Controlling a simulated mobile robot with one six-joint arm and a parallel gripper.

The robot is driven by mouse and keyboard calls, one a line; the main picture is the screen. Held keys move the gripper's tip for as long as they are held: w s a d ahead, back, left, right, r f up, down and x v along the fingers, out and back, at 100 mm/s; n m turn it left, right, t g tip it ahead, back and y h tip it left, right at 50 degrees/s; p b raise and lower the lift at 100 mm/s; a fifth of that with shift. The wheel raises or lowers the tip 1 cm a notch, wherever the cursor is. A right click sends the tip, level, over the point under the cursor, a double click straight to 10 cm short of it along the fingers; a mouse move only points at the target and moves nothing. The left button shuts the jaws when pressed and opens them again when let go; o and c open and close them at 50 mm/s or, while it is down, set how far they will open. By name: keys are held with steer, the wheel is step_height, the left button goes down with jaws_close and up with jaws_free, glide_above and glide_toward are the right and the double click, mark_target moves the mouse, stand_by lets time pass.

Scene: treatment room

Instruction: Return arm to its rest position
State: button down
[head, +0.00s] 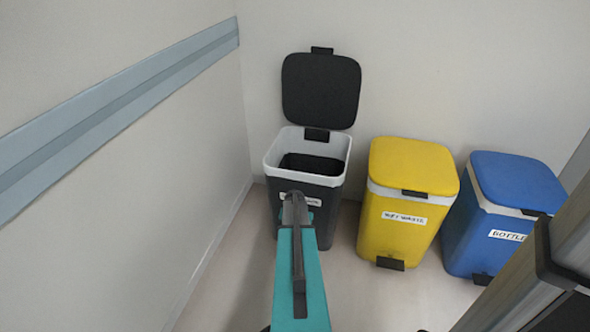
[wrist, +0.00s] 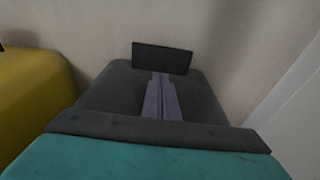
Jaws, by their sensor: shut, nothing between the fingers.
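My gripper (head: 296,198) is shut and empty at the end of my teal arm, which reaches up from the bottom of the head view. It appears in front of the open dark grey bin (head: 325,222), overlapping its front and part of its label. In the wrist view my gripper (wrist: 160,82) shows as two narrow fingers pressed together against a dark surface. I cannot tell how far the fingertips are from the bin.
The dark bin's lid (head: 320,90) stands up by the back wall. A yellow bin (head: 405,215) and a blue bin (head: 495,225) stand to its right, lids shut. A wall with a grey-blue rail (head: 120,105) is on the left. Some bare floor (head: 225,285) shows between wall and arm.

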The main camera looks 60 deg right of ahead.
steer(key=w+a+r+n+p, duration=0.35)
steer(key=w+a+p, duration=0.65)
steer(key=a, duration=0.5)
steer(key=w+a+r+n+g+y+p, duration=0.15)
steer(key=a+p, duration=0.25)
steer(key=a, duration=0.6)
steer(key=a+r+n+t+p, duration=0.1)
steer(key=a+r+n+p, duration=0.15)
steer(key=a, duration=0.85)
steer(key=s+a+r+n+g+p, duration=0.1)
steer(key=s+a+r+n+p, duration=0.1)
steer(key=s+a+r+p, duration=0.45)
steer(key=s+a+r+n+g+p, duration=0.1)
steer(key=s+a+g+p, duration=0.15)
steer(key=a, duration=0.75)
steer(key=s+a+r+n+g+p, duration=0.1)
steer(key=s+a+r+n, duration=0.1)
steer(key=s, duration=0.5)
steer(key=s+a+r+n+g+p, duration=0.1)
steer(key=s+a+r+n+p, duration=0.1)
steer(key=s, duration=0.5)
step_height(320, 180, up, 2)
steer(key=shift+a, duration=0.9)
